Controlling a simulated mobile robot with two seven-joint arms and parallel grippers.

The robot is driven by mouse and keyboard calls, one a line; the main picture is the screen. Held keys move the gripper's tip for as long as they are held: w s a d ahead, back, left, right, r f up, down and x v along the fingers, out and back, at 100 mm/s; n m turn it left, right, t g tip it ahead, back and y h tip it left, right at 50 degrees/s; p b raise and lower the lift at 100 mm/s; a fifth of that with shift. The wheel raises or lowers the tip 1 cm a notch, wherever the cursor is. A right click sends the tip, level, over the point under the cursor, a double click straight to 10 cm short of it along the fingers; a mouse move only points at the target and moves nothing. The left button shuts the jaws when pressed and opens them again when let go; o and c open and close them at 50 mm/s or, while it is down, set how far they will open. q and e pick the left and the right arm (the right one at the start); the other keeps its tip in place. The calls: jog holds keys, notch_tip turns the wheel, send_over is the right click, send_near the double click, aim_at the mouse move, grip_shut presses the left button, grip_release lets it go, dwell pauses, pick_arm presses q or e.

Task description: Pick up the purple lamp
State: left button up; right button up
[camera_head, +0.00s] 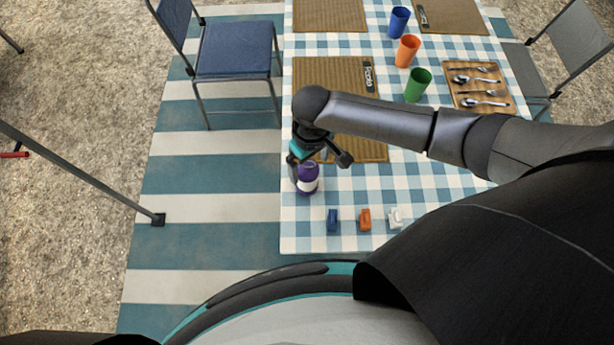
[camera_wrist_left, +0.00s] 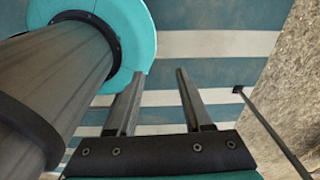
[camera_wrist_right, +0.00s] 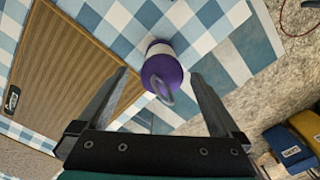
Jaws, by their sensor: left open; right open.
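The purple lamp (camera_head: 308,178) stands on the checked tablecloth near the table's left edge. In the right wrist view the lamp (camera_wrist_right: 162,72) has a purple top, a pale band and a grey handle loop. My right gripper (camera_head: 318,164) is open just above and beside it in the head view. In the right wrist view the open fingers (camera_wrist_right: 160,88) lie on either side of the lamp's top, with gaps on both sides. My left gripper (camera_wrist_left: 155,75) is open and empty over the striped mat, and is not visible in the head view.
Blue (camera_head: 332,220), orange (camera_head: 365,219) and white (camera_head: 394,217) small items lie along the near table edge. A woven placemat (camera_head: 368,150) lies behind the lamp. Cups (camera_head: 418,84) and a cutlery tray (camera_head: 506,102) stand farther off. A blue chair (camera_head: 235,50) is left of the table (camera_head: 300,240).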

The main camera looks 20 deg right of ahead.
aim_at(308, 174)
jog(key=shift+f, duration=0.25)
jog(key=f, duration=0.1)
jog(key=f+b, duration=0.1)
jog(key=f, duration=0.3)
jog(key=shift+a, duration=0.25)
pick_arm(q)
jog(key=shift+w+d+f, duration=0.1)
jog(key=shift+w+f, duration=0.5)
jog(key=shift+f, duration=0.1)
pick_arm(e)
jog(key=shift+r, duration=0.1)
jog(key=c, duration=0.5)
grip_shut()
pick_arm(q)
jog(key=shift+s, duration=0.25)
